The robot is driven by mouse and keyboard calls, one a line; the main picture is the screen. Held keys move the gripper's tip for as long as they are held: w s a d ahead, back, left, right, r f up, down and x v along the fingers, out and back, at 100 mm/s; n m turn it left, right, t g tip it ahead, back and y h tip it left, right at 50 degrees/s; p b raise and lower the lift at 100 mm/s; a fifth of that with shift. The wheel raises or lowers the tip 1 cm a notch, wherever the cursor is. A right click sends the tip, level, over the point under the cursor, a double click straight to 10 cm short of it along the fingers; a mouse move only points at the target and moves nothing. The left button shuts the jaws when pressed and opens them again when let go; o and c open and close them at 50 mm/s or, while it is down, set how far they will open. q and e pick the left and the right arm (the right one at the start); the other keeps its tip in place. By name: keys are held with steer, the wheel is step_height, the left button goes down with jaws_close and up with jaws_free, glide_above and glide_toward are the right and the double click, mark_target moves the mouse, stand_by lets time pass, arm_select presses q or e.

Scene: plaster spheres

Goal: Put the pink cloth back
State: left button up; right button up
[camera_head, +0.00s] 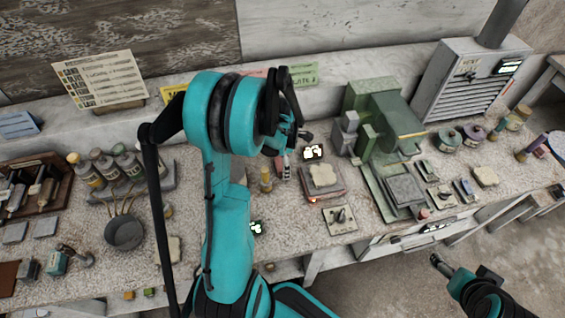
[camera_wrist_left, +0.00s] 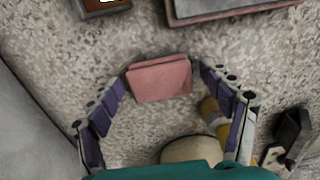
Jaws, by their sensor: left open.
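The pink cloth (camera_wrist_left: 160,78), a small folded block, lies on the speckled worktop between the fingers of my left gripper (camera_wrist_left: 163,82) in the left wrist view. The fingers are spread on either side with gaps, and the cloth is not gripped. In the head view my left gripper (camera_head: 285,150) is low over the worktop behind my arm. A small reddish-pink patch there, probably the cloth, is mostly hidden. My right gripper (camera_head: 440,264) is at the lower right, off the worktop's front edge; its fingers are too small to read.
A yellow-topped bottle (camera_head: 265,179) and a block with a pale top (camera_head: 322,181) stand close to my left gripper. A green machine (camera_head: 383,118) stands to the right. A dark pan (camera_head: 124,232) and several bottles (camera_head: 104,161) are at left. The wall is close behind.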

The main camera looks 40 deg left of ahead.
arm_select(q)
steer(key=s+d+r+m+t+p, duration=0.1)
steer(key=d+r+m+p, duration=0.15)
steer(key=r, duration=0.55)
steer(key=d+r+m+t+p, duration=0.1)
steer(key=d+r+m, duration=0.25)
steer(key=r, duration=0.55)
steer(key=s+d+r+m+t, duration=0.2)
steer(key=s+d+m, duration=0.2)
steer(key=m, duration=0.7)
steer(key=s+d+r+m+t, duration=0.2)
steer(key=s+d+m+t, duration=0.1)
steer(key=d+m, duration=0.6)
steer(key=shift+s+d+m, duration=0.3)
steer(key=shift+s+m, duration=0.25)
steer(key=shift+m, duration=0.55)
steer(key=shift+r, duration=0.1)
step_height(320, 180, down, 4)
steer(key=b, duration=0.4)
steer(key=shift+f, duration=0.2)
